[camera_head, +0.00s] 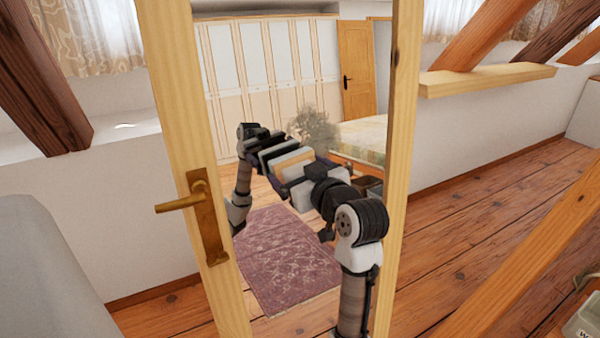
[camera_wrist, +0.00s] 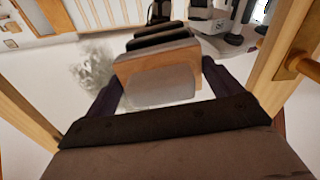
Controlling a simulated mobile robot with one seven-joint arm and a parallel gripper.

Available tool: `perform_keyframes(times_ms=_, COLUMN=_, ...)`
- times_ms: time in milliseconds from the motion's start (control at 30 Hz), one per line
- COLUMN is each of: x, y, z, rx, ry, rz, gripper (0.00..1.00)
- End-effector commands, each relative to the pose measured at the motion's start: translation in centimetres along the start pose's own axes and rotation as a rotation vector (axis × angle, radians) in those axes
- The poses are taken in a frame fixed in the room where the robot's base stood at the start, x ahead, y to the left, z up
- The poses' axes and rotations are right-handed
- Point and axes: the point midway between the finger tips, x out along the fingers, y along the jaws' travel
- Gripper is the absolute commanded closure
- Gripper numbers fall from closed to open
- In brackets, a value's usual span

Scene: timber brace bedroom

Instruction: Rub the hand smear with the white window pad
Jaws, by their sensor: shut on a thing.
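The hand smear is a greyish smudge (camera_head: 313,128) on the mirror-like pane; it also shows in the wrist view (camera_wrist: 92,66). My gripper (camera_head: 301,174) is in front of the pane, below and slightly left of the smear in the head view. Its dark fingers are shut on the white window pad, a greyish-white block (camera_wrist: 160,88) that shows between the fingertips in the wrist view. The smear lies to the left of the pad there. The reflection of the pad and arm runs on behind it, so whether the pad touches the pane is unclear.
The pane has a light wooden frame (camera_head: 176,95) with a brass handle (camera_head: 205,215) on its left side. The reflection shows a wardrobe, a bed and a purple rug. A grey container (camera_head: 583,322) stands at lower right. Slanted timber beams cross the right side.

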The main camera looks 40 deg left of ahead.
Motion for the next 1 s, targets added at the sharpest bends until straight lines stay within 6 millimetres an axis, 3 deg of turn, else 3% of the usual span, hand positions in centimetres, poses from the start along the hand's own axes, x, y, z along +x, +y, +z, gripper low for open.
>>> perform_keyframes(times_ms=1000, x=1.6, y=0.6, z=0.1, rx=0.0, ry=0.0, rz=0.001, gripper=0.28)
